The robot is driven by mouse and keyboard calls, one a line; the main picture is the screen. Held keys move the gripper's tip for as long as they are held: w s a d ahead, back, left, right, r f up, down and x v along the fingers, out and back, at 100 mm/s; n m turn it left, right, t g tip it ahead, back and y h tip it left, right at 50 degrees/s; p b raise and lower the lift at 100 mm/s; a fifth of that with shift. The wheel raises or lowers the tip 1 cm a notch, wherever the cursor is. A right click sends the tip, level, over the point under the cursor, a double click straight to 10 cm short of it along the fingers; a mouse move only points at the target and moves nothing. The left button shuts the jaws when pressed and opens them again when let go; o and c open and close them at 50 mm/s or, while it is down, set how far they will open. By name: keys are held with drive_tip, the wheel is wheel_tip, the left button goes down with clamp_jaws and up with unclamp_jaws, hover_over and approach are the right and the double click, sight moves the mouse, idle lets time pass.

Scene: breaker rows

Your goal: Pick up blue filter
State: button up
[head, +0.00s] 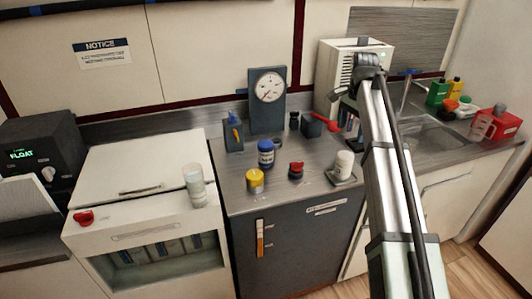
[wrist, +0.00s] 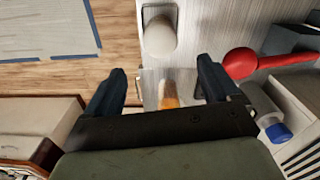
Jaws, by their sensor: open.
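A blue cylinder with a pale label (head: 266,154), which looks like the blue filter, stands upright on the grey counter in the head view. A yellow cylinder (head: 255,181) stands in front of it and a red-topped one (head: 296,170) to its right. My gripper (wrist: 163,85) is open, high over the counter's right part, up and right of the blue cylinder and apart from it. An orange object (wrist: 168,92) shows below, between the fingers; nothing appears gripped. A blue-capped pale object (wrist: 275,130) shows at right in the wrist view; I cannot tell whether it is the same cylinder.
A white cylinder (head: 343,161) stands on a small plate near the counter's front edge. A red-handled scoop (wrist: 240,62) lies near a dark box (head: 311,125). A gauge panel (head: 268,105) stands behind, and a white vented box (head: 335,65) stands close to my gripper.

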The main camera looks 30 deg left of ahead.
drive_tip(key=shift+o, duration=0.2)
drive_tip(key=n+t+y, duration=0.3)
drive_tip(key=n+y, duration=0.1)
drive_tip(key=n, duration=1.4)
approach(265, 151)
drive_tip(key=w+r, duration=0.1)
drive_tip(key=w, duration=0.2)
drive_tip(key=x, duration=1.3)
drive_tip(key=shift+s+a+f, duration=0.3)
drive_tip(key=shift+a+f, duration=0.05)
drive_tip(key=shift+c, duration=0.3)
drive_tip(key=c, duration=1.2)
